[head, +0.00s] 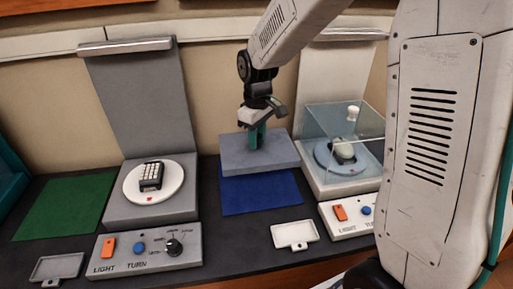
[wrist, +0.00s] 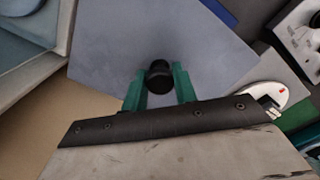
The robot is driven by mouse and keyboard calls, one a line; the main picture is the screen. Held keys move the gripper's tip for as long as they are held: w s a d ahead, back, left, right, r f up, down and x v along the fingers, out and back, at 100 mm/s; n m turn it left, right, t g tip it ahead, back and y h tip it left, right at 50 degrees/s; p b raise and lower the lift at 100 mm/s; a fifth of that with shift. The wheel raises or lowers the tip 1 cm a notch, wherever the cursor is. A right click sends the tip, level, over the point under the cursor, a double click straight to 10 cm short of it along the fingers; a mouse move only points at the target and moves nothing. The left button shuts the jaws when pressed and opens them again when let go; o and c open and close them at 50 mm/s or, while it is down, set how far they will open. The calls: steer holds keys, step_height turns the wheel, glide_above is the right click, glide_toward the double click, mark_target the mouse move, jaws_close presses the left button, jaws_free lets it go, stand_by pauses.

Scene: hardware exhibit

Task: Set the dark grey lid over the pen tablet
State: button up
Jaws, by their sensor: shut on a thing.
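The grey lid (head: 258,152), a shallow box with a bluish tint, is over the back of the blue mat between the two stands. Its flat top also fills the middle of the wrist view (wrist: 215,60). My gripper (head: 257,135) is shut on the lid's black knob (wrist: 159,77), with one green finger on each side. I cannot tell whether the lid touches the mat. I make out no clear pen tablet. A dark device with pale keys (head: 151,176) sits uncovered on the white disc (head: 133,193) of the left stand.
The right stand holds a pale rounded object (head: 343,151) under a clear cover (head: 318,120) with a white knob (head: 352,113). A green mat (head: 65,207) lies bare at the left. Control panels (head: 146,248) and small trays (head: 294,235) line the front. The blue mat's front (head: 262,195) is clear.

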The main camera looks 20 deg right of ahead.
steer(key=shift+r, duration=1.9)
